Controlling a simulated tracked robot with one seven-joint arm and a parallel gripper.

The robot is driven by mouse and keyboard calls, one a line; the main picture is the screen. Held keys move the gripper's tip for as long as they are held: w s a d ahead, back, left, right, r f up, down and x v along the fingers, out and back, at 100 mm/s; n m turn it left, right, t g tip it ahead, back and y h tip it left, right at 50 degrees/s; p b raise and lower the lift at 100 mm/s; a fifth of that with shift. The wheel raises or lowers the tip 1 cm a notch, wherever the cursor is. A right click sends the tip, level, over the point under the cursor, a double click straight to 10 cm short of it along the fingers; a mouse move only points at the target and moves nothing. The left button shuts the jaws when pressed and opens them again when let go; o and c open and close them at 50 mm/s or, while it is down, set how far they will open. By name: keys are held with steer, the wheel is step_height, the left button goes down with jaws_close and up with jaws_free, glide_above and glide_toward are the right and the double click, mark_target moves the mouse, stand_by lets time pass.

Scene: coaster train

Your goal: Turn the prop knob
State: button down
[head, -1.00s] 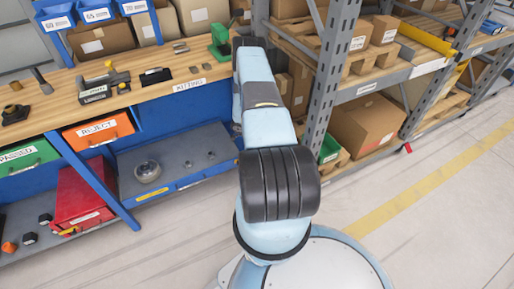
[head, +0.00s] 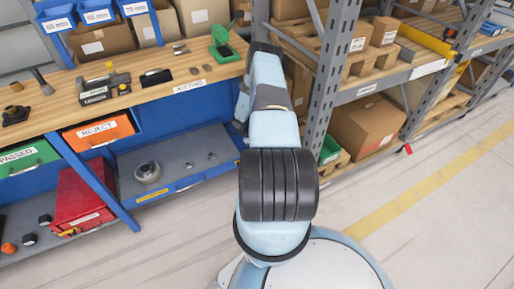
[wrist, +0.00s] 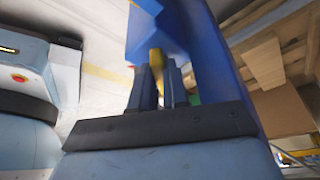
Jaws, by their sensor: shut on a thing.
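In the wrist view my gripper (wrist: 158,88) has its two dark fingers closed on a small yellow piece (wrist: 156,60), which appears to be the prop knob. Its upper part shows between and above the fingertips, close against a blue frame part (wrist: 150,30). Its lower part is hidden by the fingers, so its shape and turn angle cannot be read. In the head view my arm hides the gripper and the knob beside the right end of the blue workbench (head: 180,115).
A grey steel rack (head: 325,85) with cartons stands close to the right of my arm. The bench top carries a green tool (head: 221,42) near its right end. A red box (head: 85,195) sits on the lower shelf. The floor at the front right is clear.

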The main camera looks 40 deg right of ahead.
steer(key=shift+s+f, duration=0.1)
steer(key=shift+s, duration=0.15)
steer(key=c, duration=1.1)
jaws_free()
steer(key=shift+w, duration=0.1)
steer(key=shift+w, duration=0.1)
steer(key=shift+r, duration=0.35)
steer(key=r, duration=0.3)
steer(key=shift+s+a+r, duration=0.15)
steer(key=shift+s+a, duration=0.05)
steer(key=shift+s, duration=0.2)
steer(key=s+a+r, duration=0.2)
steer(key=s+r, duration=0.1)
steer(key=s+a+r, duration=0.2)
steer(key=s+r, duration=0.1)
steer(key=s, duration=0.1)
steer(key=s+a+r, duration=0.2)
steer(key=s+r, duration=0.1)
steer(key=s, duration=0.1)
steer(key=shift+s+a, duration=0.2)
steer(key=shift+a, duration=0.15)
